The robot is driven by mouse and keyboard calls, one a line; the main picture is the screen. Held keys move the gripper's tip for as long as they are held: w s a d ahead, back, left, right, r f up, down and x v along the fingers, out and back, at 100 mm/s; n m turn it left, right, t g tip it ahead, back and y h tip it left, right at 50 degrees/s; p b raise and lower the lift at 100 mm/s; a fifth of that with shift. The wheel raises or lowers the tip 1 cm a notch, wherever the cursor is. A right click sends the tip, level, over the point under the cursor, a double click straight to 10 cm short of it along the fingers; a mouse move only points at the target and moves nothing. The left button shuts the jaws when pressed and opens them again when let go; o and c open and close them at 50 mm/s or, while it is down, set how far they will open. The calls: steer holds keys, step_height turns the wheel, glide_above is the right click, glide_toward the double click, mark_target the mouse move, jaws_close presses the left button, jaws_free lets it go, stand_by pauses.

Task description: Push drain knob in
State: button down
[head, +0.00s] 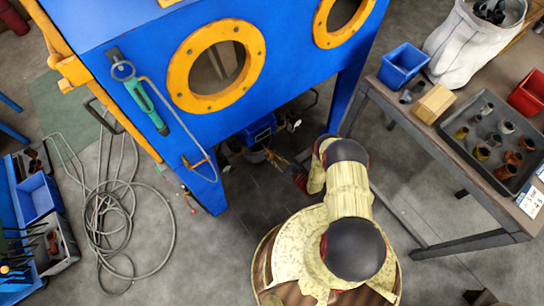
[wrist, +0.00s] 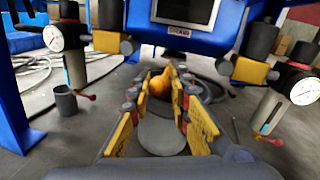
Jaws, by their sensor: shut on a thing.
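The drain knob, a rounded yellow-orange piece (wrist: 161,83), shows in the middle of the wrist view below the blue cabinet. My gripper (wrist: 162,98) has its yellow-padded fingers on either side of it and is shut on it. The knob's far side and whatever it joins are hidden, so I cannot tell how far in it sits. In the head view my gripper (head: 277,160) reaches low under the blue cabinet (head: 130,50), beside its front leg. The knob cannot be made out there.
Pressure gauges hang at the left (wrist: 53,38) and right (wrist: 303,90) of the wrist view, above red-handled valves. A grey cup (wrist: 66,101) stands on the floor at left. In the head view, a workbench (head: 395,100) stands right and a coiled hose (head: 105,215) lies left.

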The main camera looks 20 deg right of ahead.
mark_target(266, 149)
steer(key=x, duration=0.4)
steer(key=shift+w+d, duration=0.1)
steer(key=shift+w, duration=0.75)
steer(key=c, duration=1.7)
jaws_free()
steer(key=shift+o, duration=0.2)
steer(key=v, duration=1.2)
